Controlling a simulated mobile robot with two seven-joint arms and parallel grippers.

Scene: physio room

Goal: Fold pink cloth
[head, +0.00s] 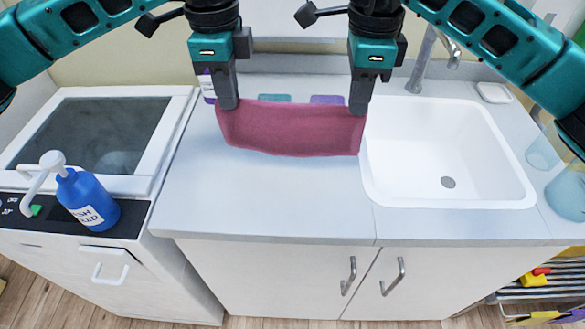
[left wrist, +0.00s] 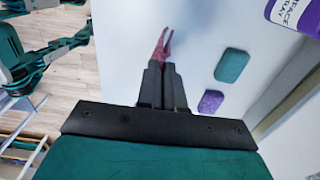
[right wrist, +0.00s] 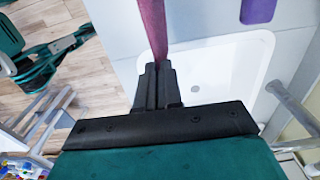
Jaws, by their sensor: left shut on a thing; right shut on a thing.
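The pink cloth (head: 290,130) hangs between my two grippers above the counter, stretched sideways with a slight sag along its lower edge. My left gripper (head: 230,105) is shut on its upper left corner; a bit of the cloth (left wrist: 162,45) shows past the fingertips in the left wrist view. My right gripper (head: 358,110) is shut on its upper right corner, and the cloth (right wrist: 153,30) runs up from the fingertips in the right wrist view. In the head view I cannot tell whether the lower edge touches the counter.
The white counter (head: 260,205) is clear in front of the cloth. A teal sponge (left wrist: 231,66) and a purple sponge (left wrist: 210,101) lie behind it. A white sink (head: 430,150) is at the right. A blue pump bottle (head: 88,198) stands on the left unit. A spray bottle (left wrist: 295,14) stands behind.

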